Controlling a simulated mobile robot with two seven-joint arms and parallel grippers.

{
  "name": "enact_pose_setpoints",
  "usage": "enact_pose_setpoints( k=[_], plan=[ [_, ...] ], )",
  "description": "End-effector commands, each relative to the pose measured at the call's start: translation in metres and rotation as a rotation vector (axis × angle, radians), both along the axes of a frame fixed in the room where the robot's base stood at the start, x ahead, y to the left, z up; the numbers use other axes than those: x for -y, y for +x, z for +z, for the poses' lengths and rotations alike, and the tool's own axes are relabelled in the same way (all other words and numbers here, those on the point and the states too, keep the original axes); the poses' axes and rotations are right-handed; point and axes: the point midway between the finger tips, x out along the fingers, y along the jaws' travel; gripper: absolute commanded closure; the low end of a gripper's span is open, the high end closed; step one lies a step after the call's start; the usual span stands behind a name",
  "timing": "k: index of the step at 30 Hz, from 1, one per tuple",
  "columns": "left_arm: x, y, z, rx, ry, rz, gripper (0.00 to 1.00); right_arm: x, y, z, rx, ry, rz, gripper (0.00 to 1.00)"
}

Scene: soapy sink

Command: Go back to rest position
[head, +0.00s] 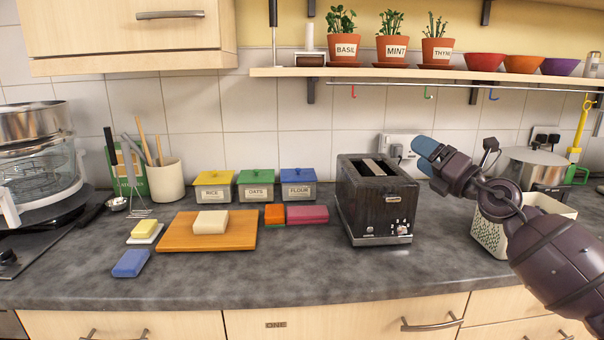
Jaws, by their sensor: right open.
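My right gripper (424,154) comes in from the right and is raised above the counter, just right of the black toaster (377,203). Its blue fingertips point to the upper left, and no object shows in it. It is apart from the counter and appears in front of the wall behind the toaster. My left gripper is not in view.
A wooden board (180,239) with a pale block (210,222) lies left of centre. Coloured canisters (250,190) stand behind it. A perforated white container (490,235) and a pot (530,167) stand near my right arm. The shelf (400,73) overhangs the back.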

Motion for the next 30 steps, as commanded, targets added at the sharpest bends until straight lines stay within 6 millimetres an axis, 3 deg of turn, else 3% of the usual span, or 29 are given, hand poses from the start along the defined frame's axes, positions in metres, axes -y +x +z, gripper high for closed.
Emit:
enact_pose_setpoints(
  k=[8,17,24,30],
  plan=[
    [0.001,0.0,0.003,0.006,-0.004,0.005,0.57,-0.005,-0.039,-0.061,-0.193,0.535,0.057,0.24],
    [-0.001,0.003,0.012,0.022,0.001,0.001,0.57,0.009,-0.097,-0.179,-0.55,1.107,-0.03,0.24],
    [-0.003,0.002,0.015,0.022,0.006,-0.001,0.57,0.012,-0.166,-0.277,-0.834,1.479,-0.158,0.24],
    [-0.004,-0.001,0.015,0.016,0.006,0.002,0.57,0.009,-0.237,-0.343,-1.021,1.736,-0.271,0.24]
  ],
)
